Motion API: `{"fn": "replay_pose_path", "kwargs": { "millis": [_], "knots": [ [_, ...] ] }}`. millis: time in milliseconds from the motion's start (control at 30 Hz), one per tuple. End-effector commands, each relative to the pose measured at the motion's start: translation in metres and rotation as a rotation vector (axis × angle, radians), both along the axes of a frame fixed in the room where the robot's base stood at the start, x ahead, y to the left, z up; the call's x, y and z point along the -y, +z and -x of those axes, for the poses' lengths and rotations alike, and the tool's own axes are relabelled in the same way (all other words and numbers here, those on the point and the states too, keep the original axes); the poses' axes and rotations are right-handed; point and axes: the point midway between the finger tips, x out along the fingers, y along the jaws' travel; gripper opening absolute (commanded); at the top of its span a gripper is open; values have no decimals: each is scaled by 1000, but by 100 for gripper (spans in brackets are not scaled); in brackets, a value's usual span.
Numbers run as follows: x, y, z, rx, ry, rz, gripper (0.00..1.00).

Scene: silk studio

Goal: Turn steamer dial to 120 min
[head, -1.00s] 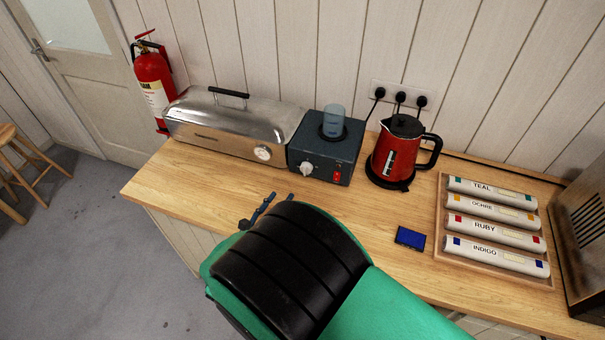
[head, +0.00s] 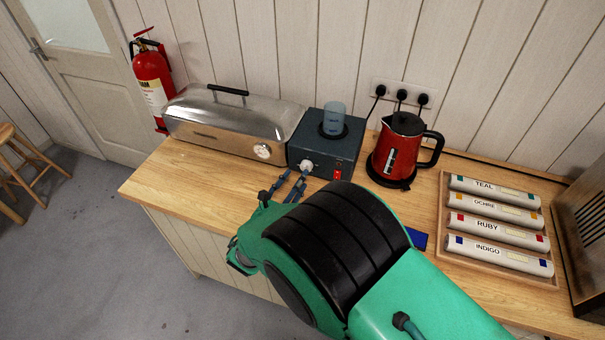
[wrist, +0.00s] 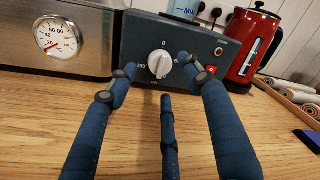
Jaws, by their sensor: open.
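The white dial (head: 306,166) is on the front of a dark blue-grey control box (head: 331,143), right of the long metal steamer (head: 232,127). In the wrist view the dial (wrist: 160,64) is near the centre, with a 0 above it and what looks like 180 at its left. The right-hand marks are partly hidden by a finger. The pointer's exact direction is hard to tell. My gripper (wrist: 158,70) is open, its blue fingers spread left, right and below the dial, apparently just in front of it. In the head view my gripper (head: 293,179) is close to the box.
A round thermometer (wrist: 58,36) is on the steamer's front. A red rocker switch (head: 337,174) is right of the dial. A beaker (head: 334,118) stands on the box. A red kettle (head: 401,148) stands to the right. The wooden worktop (wrist: 90,130) before the box is bare.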

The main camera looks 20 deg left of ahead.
Motion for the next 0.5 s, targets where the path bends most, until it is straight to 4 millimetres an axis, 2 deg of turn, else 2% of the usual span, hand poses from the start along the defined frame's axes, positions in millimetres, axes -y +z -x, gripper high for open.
{"fn": "replay_pose_path", "kwargs": {
  "millis": [200, 500],
  "knots": [
    [4, -1, -29, 0, -1, -1, 50],
    [6, 0, -44, 1, -1, 0, 50]
  ]
}}
